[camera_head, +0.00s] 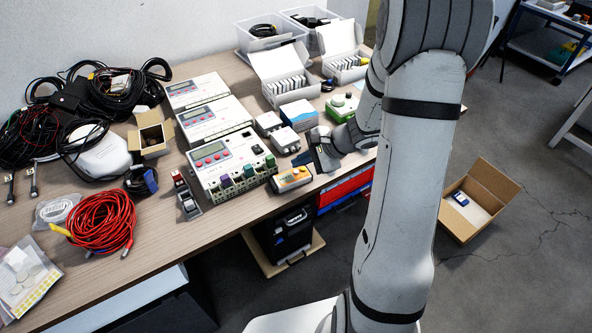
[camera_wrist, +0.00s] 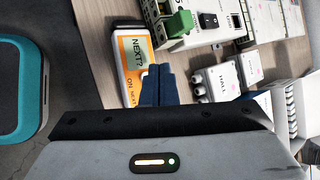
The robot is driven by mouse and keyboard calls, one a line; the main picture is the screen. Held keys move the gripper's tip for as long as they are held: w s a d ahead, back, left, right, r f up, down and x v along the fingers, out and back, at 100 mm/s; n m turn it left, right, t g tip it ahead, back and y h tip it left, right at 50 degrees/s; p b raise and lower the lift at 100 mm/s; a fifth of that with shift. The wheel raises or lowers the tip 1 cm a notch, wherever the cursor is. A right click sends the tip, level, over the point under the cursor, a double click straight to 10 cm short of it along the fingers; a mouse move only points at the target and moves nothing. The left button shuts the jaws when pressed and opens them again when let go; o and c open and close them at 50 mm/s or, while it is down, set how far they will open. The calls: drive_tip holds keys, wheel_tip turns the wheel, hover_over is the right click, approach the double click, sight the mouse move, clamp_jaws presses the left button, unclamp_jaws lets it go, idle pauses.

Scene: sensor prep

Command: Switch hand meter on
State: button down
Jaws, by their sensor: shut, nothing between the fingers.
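The hand meter (camera_head: 293,179) is a small orange and white device lying near the front edge of the workbench. In the wrist view the hand meter (camera_wrist: 131,62) has a greenish display reading "NEXT?" and the words "ON NEXT" on its orange face. My gripper (camera_head: 320,156) is just right of the meter in the head view. In the wrist view the dark blue fingers of my gripper (camera_wrist: 157,78) are shut together with nothing between them, beside the meter's lower right part. They hide some of that side. I cannot tell whether they touch the meter.
Red cable coils (camera_head: 102,222) lie left. An open cardboard box (camera_head: 484,187) is on the floor.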

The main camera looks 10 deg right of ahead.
sight(300, 174)
wheel_tip(300, 174, up, 5)
drive_tip(key=p, duration=0.3)
drive_tip(key=shift+f, duration=0.1)
idle(0.7)
drive_tip(key=s+a+r+n+g+h+p, duration=0.1)
drive_tip(key=s+a+r+n+g+h, duration=0.3)
drive_tip(key=s+r+n, duration=0.7)
drive_tip(key=s+d+r+n+t+h+p, duration=0.1)
drive_tip(key=s+d+r+n+t+h, duration=0.1)
drive_tip(key=s, duration=0.7)
wheel_tip(300, 174, up, 3)
drive_tip(key=shift+s+d+f+n+h, duration=0.1)
drive_tip(key=shift+s+d+n+h, duration=0.3)
drive_tip(key=shift+n+h, duration=0.6)
